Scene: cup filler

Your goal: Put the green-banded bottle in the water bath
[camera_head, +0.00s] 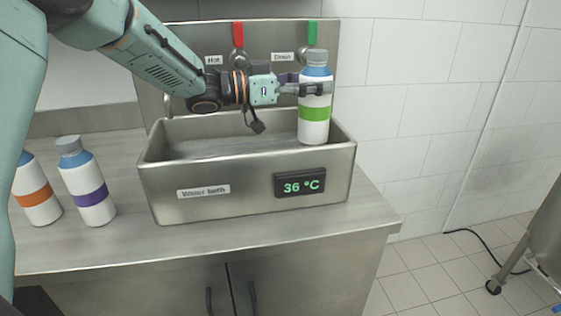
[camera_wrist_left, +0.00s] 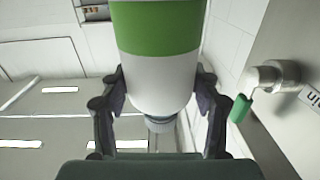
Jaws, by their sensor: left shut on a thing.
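The green-banded bottle (camera_head: 314,116) is white with a blue shoulder and grey cap, and it is upright at the right end of the water bath. My left gripper (camera_head: 312,89) is shut on it just above the green band. The bottle's lower end overlaps the bath's inside in the head view; I cannot tell whether it touches the bottom. The steel water bath (camera_head: 250,190) has a display reading 36 °C. In the left wrist view the bottle (camera_wrist_left: 158,60) fills the space between the fingers (camera_wrist_left: 160,105). My right gripper is not in view.
An orange-banded bottle (camera_head: 36,192) and a purple-banded bottle (camera_head: 87,184) stand on the counter left of the bath. Behind the bath are a red lever (camera_head: 238,34) marked Hot and a green lever (camera_head: 312,34) marked Drain, close to the held bottle.

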